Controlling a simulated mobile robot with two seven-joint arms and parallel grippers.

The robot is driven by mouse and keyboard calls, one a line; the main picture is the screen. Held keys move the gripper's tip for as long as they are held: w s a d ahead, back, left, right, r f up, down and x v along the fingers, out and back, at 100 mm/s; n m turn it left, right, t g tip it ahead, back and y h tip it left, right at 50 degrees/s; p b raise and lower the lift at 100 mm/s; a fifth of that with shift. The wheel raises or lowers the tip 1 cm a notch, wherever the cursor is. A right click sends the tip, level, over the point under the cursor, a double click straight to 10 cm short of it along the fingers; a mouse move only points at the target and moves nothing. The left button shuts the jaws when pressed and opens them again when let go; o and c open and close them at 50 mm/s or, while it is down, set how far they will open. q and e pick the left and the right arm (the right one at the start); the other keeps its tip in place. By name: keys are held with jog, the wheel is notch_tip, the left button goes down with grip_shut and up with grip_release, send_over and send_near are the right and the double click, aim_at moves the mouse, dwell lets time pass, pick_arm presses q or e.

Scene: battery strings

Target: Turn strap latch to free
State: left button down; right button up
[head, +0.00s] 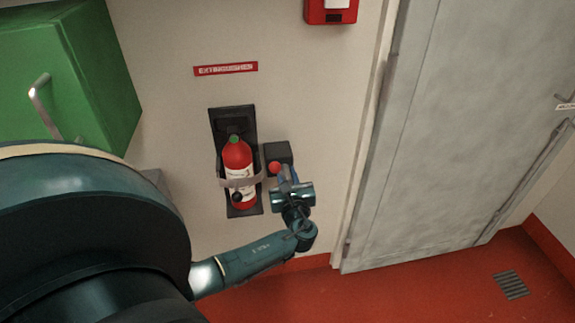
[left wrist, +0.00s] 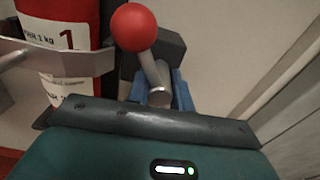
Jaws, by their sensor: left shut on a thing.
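The strap latch has a red ball knob (head: 275,167) on a short grey lever, beside a dark box on the wall. The knob also shows large in the left wrist view (left wrist: 134,27), its lever slanting down to a round metal part between blue fingers. My left gripper (head: 284,177) is shut on the latch; the exact contact is partly hidden. A grey strap (head: 253,181) runs around the front of the red fire extinguisher (head: 237,156). The strap also shows in the left wrist view (left wrist: 85,63). The extinguisher stands upright against a black backplate (head: 218,124). My right gripper is not in view.
A green cabinet (head: 110,60) with a handle is at upper left. A red call box (head: 331,10) is above on the wall. A grey door (head: 430,130) stands to the right. The red floor (head: 400,285) before it is clear, apart from a small grate.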

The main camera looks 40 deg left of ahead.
pick_arm(q)
jog(key=m+p, duration=0.1)
jog(key=m, duration=0.1)
jog(key=m+p, duration=0.1)
jog(key=p, duration=0.1)
jog(key=shift+a+r+m, duration=0.15)
jog(key=shift+r+m, duration=0.25)
jog(key=m+p, duration=0.2)
jog(key=m, duration=0.1)
jog(key=shift+w+f, duration=0.1)
jog(key=shift+p, duration=0.4)
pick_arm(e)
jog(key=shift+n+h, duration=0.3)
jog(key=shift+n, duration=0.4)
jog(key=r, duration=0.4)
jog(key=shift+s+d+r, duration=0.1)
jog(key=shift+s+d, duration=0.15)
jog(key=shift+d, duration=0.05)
pick_arm(q)
jog(key=shift+m, duration=0.3)
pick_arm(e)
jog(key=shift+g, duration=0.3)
pick_arm(q)
jog(key=c, duration=1.5)
grip_release()
jog(key=shift+o, duration=1.3)
jog(key=shift+f, duration=0.15)
